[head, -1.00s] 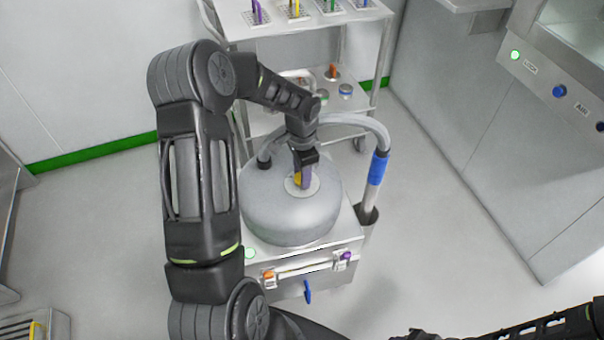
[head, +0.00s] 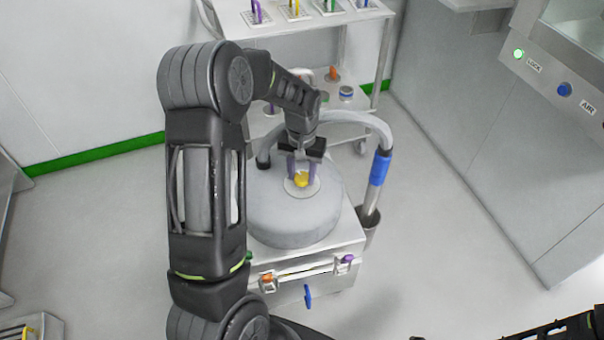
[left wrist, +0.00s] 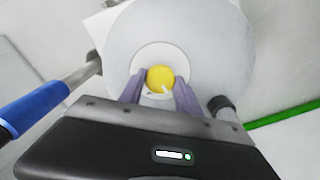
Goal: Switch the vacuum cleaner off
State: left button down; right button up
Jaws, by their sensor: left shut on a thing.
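The vacuum cleaner (head: 290,222) is a round grey drum on a boxy metal base. A yellow knob (head: 301,181) sits on a pale round plate on its top; in the left wrist view the knob (left wrist: 159,75) has a white mark toward its lower right. My left gripper (head: 302,174) points down at the drum top, its purple fingers shut on the knob, one on each side. The base's green lamp is mostly hidden by my left arm. My right gripper is out of view; only part of that arm shows at the lower right.
A grey hose (head: 355,118) arches to a blue-sleeved wand (head: 379,168) right of the drum. A trolley (head: 283,28) with coloured items stands behind. A cabinet with LOCK and AIR buttons (head: 564,89) is at right.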

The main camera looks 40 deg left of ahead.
aim_at(302, 176)
pick_arm(q)
jog(key=n, duration=0.2)
jog(key=shift+n, duration=2)
jog(key=c, duration=0.9)
grip_release()
jog(key=shift+o, duration=0.2)
jog(key=shift+r, duration=0.1)
notch_tip(302, 176, up, 8)
jog(key=shift+f+p, duration=0.2)
jog(key=shift+p, duration=0.15)
